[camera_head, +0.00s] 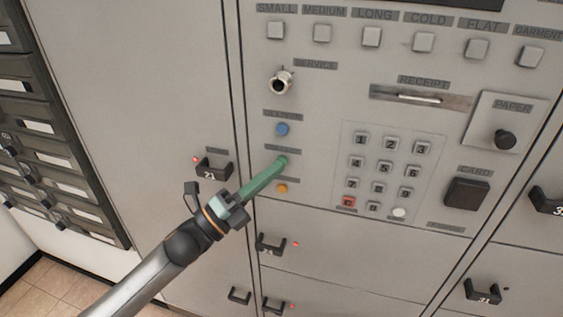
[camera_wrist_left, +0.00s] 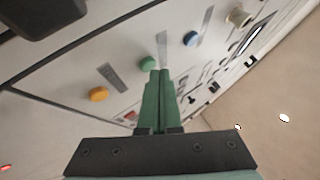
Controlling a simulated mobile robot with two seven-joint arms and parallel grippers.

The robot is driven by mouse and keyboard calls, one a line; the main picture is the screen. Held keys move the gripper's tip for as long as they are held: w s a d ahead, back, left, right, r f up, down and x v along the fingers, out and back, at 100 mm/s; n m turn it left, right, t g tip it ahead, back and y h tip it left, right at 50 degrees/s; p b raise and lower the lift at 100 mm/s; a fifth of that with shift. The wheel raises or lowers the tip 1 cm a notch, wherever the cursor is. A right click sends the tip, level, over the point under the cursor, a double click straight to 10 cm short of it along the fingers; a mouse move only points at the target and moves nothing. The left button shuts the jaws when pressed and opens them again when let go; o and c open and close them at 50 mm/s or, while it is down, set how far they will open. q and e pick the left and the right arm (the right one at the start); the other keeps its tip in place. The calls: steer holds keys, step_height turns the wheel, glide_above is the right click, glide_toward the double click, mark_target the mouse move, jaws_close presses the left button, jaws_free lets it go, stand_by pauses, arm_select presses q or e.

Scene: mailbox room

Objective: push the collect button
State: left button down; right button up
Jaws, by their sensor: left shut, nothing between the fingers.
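A column of three round buttons sits on the grey panel. The blue button (camera_head: 282,129) is on top and the orange button (camera_head: 282,188) is at the bottom; the wrist view shows blue (camera_wrist_left: 190,38), green (camera_wrist_left: 147,63) and orange (camera_wrist_left: 98,94). Their labels are too blurred to read, so I cannot tell which says collect. My left gripper (camera_head: 279,164) has green fingers, shut and empty, with tips at the green button. In the wrist view the fingertips (camera_wrist_left: 160,73) overlap that button's edge; I cannot tell whether they touch. My right gripper is out of view.
A metal service knob (camera_head: 282,82) sticks out above the buttons. A keypad (camera_head: 380,170) is to their right. Black locker handles (camera_head: 214,169) stick out left of and below the buttons. Several square size buttons (camera_head: 372,37) line the top.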

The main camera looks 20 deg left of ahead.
arm_select(q)
steer(key=shift+w, duration=0.4)
stand_by(0.6)
steer(key=shift+s, duration=0.85)
steer(key=shift+s+a+p, duration=0.1)
steer(key=shift+s+p, duration=0.4)
steer(key=shift+s, duration=2)
